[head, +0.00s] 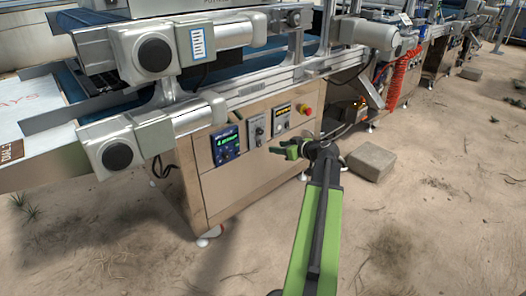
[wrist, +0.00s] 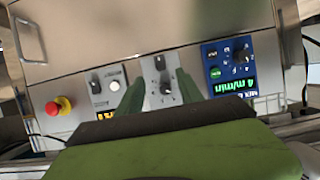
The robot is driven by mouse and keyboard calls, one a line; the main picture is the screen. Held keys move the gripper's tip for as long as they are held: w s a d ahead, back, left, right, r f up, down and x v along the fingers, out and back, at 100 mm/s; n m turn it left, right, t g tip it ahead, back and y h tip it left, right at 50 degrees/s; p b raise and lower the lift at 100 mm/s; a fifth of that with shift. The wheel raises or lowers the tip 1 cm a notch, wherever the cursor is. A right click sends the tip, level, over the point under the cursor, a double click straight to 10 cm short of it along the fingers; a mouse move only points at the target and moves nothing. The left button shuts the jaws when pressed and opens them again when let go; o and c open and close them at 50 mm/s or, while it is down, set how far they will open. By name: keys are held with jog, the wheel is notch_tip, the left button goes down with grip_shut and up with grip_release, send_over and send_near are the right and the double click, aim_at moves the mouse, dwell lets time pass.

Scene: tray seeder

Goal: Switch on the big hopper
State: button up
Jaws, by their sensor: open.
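My gripper (head: 283,149) has green fingers and is in front of the control cabinet, below its row of controls. In the wrist view my gripper (wrist: 160,80) is open, its fingers on either side of a grey plate (wrist: 154,66) with two dark knobs (wrist: 165,88); nothing is between them that I can see as held. I cannot tell whether the fingers touch the plate. Beside it are a blue panel (wrist: 233,58) reading 4 m/min and another plate (wrist: 104,90) with a dark knob, a pale button and a partly hidden yellow display. No label naming the big hopper is readable.
A red stop button (head: 304,109) on a yellow base sits at the panel's end. The conveyor frame with grey motors (head: 150,52) overhangs the cabinet (head: 240,185). A stone block (head: 371,161) lies right of my arm. Sandy ground in front is clear.

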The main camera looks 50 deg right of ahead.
aim_at(260, 145)
jog(key=b+x, duration=0.3)
jog(key=x, duration=0.7)
jog(key=shift+w+f, duration=0.15)
jog(key=shift+f, duration=0.05)
grip_shut()
